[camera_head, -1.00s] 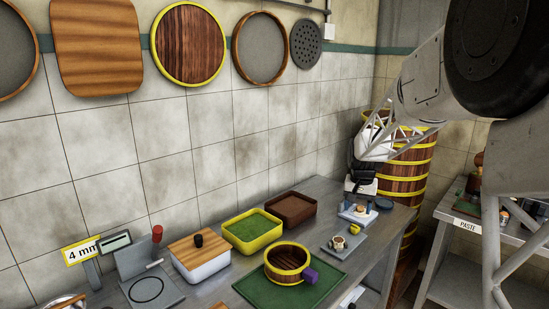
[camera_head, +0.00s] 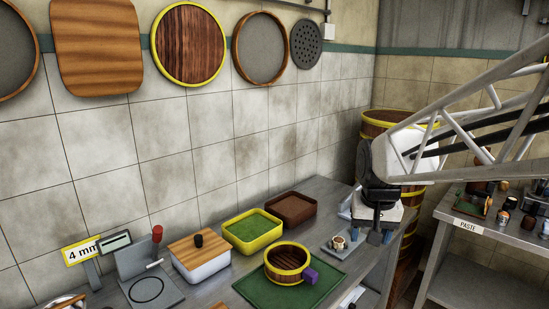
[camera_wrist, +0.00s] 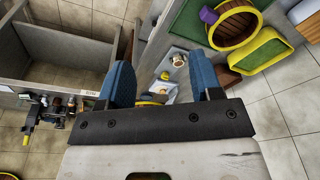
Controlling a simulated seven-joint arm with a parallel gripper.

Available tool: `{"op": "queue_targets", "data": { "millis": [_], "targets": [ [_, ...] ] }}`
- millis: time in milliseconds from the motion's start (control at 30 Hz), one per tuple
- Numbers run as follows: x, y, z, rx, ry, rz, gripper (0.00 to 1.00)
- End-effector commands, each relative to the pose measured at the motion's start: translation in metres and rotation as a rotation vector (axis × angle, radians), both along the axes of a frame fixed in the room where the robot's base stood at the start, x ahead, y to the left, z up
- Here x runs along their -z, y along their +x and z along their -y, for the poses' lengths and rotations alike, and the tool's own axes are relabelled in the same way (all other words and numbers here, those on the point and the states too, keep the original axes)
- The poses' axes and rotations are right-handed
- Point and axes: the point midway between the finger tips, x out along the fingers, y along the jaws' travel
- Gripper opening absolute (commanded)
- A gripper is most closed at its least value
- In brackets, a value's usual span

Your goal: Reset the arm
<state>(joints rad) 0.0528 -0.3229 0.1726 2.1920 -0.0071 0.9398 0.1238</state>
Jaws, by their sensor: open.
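My gripper (camera_head: 381,236) hangs over the right end of the grey metal table (camera_head: 336,195), with its fingers pointing down. In the wrist view my gripper (camera_wrist: 163,78) shows two blue fingers spread wide apart, with nothing held between them. Below and between the fingers is a grey plate with a small light cup (camera_wrist: 178,60). In the head view this cup (camera_head: 338,243) stands just left of my gripper. My gripper and forearm hide part of the table's right end.
A round wooden steamer ring (camera_head: 270,264) with yellow bands and a purple block (camera_head: 309,276) sits on a green mat (camera_head: 254,292). Green (camera_head: 250,247) and brown (camera_head: 307,212) trays stand behind. A banded barrel (camera_head: 376,128) and the paste table (camera_head: 455,240) are right.

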Motion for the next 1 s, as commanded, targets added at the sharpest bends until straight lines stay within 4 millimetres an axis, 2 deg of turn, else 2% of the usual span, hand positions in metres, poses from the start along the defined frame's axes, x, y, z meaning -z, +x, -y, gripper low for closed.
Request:
{"op": "queue_targets", "data": {
  "millis": [33, 267, 600, 800, 1000],
  "targets": [
    [-0.002, -0.014, -0.002, -0.01, -0.002, 0.008, 0.59],
    [0.001, -0.075, -0.01, -0.053, -0.008, 0.028, 0.59],
    [0.017, -0.159, -0.02, -0.116, -0.02, 0.056, 0.59],
    [0.027, -0.19, -0.023, -0.142, -0.025, 0.068, 0.59],
    [0.032, -0.201, -0.023, -0.151, -0.026, 0.071, 0.59]
  ]
}}
